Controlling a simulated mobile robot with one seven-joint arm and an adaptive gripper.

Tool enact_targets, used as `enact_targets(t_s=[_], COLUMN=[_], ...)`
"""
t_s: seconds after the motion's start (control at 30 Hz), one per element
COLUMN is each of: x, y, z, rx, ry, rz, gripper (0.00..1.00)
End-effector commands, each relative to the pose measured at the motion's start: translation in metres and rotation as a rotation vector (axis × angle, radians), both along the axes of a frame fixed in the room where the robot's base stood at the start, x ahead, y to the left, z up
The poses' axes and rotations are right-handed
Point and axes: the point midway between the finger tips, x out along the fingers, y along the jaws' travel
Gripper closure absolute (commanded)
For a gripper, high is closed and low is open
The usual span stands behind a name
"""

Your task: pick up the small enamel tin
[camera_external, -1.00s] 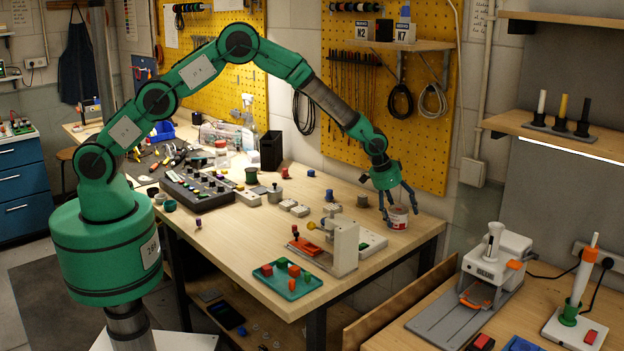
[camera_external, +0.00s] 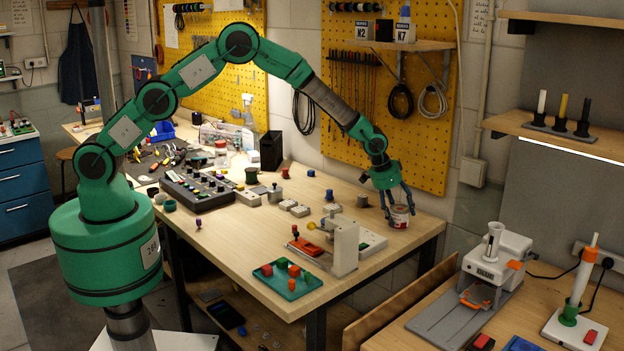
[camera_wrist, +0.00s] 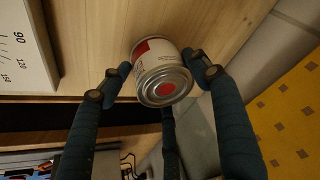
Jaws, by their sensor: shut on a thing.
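The small enamel tin (camera_external: 399,217) is white with a red patch and stands near the far right corner of the wooden bench. In the wrist view the tin (camera_wrist: 163,78) shows its round metal end with a red spot in the middle. My gripper (camera_external: 398,211) reaches down over the tin with its fingers around it. In the wrist view my gripper (camera_wrist: 165,82) has a dark finger on each side of the tin, shut on it. I cannot tell whether the tin's base touches the bench.
A white block stand (camera_external: 344,247) and a flat white box (camera_external: 371,243) are left of the tin. A green tray (camera_external: 287,280) with small blocks lies at the front edge. The yellow pegboard (camera_external: 420,120) rises behind. A second bench (camera_external: 400,341) with a grey-white machine is at lower right.

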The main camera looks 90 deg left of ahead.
Motion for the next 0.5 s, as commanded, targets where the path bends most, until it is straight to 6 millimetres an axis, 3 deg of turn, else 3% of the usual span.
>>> enact_targets(t_s=[0.23,0.5], x=[0.001,-0.003], y=[0.0,0.0], z=[0.011,0.038], rx=[0.001,0.0], ry=[-0.002,0.0], rz=[0.0,0.0], gripper=[0.75,0.75])
